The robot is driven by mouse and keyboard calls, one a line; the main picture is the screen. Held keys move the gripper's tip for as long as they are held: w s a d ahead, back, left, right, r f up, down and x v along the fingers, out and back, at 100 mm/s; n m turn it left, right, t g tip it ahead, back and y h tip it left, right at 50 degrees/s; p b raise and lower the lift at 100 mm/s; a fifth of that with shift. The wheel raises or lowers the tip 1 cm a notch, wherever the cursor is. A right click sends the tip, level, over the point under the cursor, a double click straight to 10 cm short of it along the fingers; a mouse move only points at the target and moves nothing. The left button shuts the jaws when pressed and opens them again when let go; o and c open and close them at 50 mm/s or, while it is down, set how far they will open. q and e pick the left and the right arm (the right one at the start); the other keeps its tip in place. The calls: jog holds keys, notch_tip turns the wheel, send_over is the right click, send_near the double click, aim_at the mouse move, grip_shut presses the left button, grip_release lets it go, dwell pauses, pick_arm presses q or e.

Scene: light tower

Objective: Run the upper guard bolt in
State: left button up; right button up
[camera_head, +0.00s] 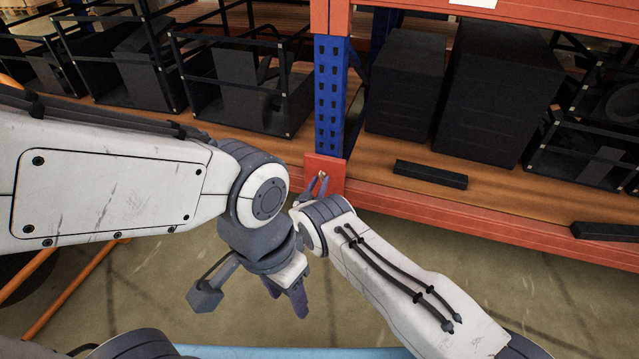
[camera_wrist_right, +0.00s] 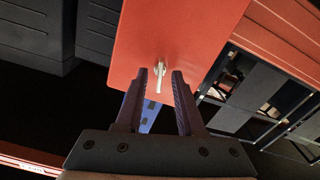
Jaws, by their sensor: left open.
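A red guard plate (camera_head: 338,180) sits at the foot of the blue rack post; it also fills the upper middle of the right wrist view (camera_wrist_right: 190,25). One pale metal bolt (camera_wrist_right: 160,74) stands out from the plate. In the head view it is a tiny light spot (camera_head: 322,175). I cannot tell if it is the upper one. My right gripper (camera_wrist_right: 159,74) is open, its fingertips on either side of the bolt with a gap at each side; it also shows in the head view (camera_head: 317,187). My left gripper (camera_head: 287,298) is open, pointing down, away from the plate.
The blue post (camera_head: 331,90) and orange-red shelf beam (camera_head: 450,210) stand close to my right gripper. Black boxes (camera_head: 500,90) and a black bar (camera_head: 430,175) rest on the wooden shelf. My two arms nearly touch in the middle. The floor below the beam is free.

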jog(key=p+v, duration=0.4)
jog(key=v, duration=0.6)
jog(key=shift+s, duration=0.15)
